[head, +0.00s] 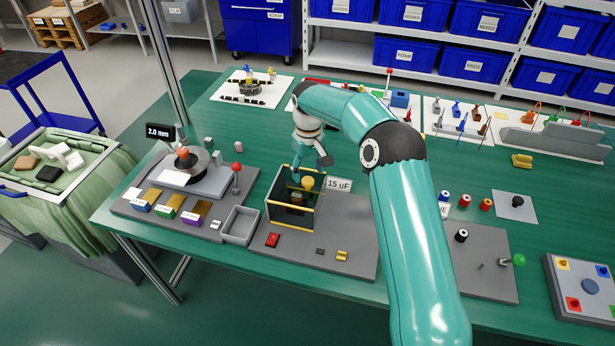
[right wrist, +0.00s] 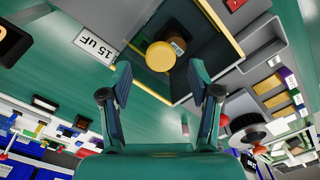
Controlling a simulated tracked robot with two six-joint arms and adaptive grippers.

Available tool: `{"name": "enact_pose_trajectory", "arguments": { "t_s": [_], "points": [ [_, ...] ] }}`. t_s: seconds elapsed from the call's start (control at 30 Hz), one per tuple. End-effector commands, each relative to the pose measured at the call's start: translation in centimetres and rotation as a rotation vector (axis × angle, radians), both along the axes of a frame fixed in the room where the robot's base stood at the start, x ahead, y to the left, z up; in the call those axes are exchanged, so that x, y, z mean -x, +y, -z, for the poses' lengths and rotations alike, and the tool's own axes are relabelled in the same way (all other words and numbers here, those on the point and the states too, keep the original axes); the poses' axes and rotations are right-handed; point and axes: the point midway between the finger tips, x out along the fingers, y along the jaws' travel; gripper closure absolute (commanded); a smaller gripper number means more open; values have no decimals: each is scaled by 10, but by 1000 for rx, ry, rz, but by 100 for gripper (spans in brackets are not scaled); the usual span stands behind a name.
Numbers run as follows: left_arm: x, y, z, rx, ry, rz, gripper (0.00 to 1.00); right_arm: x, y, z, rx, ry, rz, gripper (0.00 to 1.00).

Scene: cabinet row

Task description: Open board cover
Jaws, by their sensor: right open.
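A dark box-shaped cover with yellow edges (head: 290,217) stands on a grey board (head: 350,240), beside a "15 uF" label (head: 338,185). A round yellow-topped part (head: 307,183) shows at the box. In the right wrist view, this yellow disc (right wrist: 160,56) appears inside the dark walls, with a yellow edge (right wrist: 218,22) along the rim. My right gripper (head: 308,168) is at the far side of the box, pointing down. In the right wrist view its fingers (right wrist: 160,80) are spread apart with nothing between them. Contact with the rim cannot be told. My left gripper is out of view.
A grey tray (head: 238,226) stands just left of the box. A red-knobbed lever (head: 236,178) stands at the left. My right arm covers part of the table's right.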

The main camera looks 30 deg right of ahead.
Motion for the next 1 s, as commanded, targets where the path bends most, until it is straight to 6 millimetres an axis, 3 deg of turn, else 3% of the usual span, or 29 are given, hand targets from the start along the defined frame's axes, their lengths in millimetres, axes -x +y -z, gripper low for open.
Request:
{"name": "enact_pose_trajectory", "arguments": {
  "t_s": [0.23, 0.6, 0.9, 0.97, 1.0],
  "points": [
    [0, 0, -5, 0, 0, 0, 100, 0, 0, 27, 1, 1, -1, 38],
    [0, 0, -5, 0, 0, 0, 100, 0, 0, 32, 1, 1, -1, 40],
    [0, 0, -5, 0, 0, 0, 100, 0, 0, 32, 1, 0, -1, 90],
    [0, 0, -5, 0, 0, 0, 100, 0, 0, 32, 1, 0, -1, 100],
    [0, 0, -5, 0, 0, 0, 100, 0, 0, 32, 1, 0, -1, 100]
  ]
}}
